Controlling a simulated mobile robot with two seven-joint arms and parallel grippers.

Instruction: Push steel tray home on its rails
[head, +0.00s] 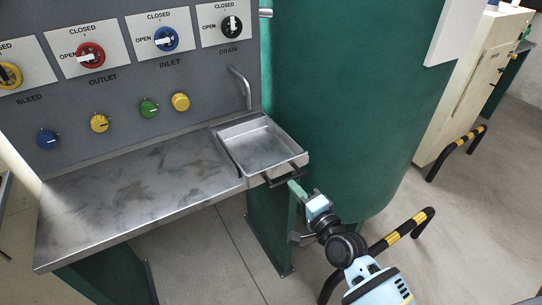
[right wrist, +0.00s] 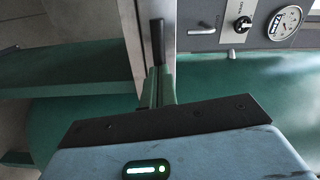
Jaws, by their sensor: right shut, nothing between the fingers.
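The steel tray (head: 262,142) is a shallow, empty metal box at the right end of the steel bench. A black bar handle (head: 283,176) is on the tray's front and also shows upright in the right wrist view (right wrist: 157,40). My right gripper (head: 294,187) is shut and empty, its green fingertips just in front of the handle. I cannot tell whether they touch it. My left gripper is not in view.
The steel bench (head: 140,190) is bare left of the tray. A grey panel (head: 110,100) with valve handles and knobs rises behind it, with a bent metal pipe (head: 243,88) above the tray. A large green tank (head: 350,90) stands close on the right. Black-yellow floor rails (head: 408,228) stand beyond my arm.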

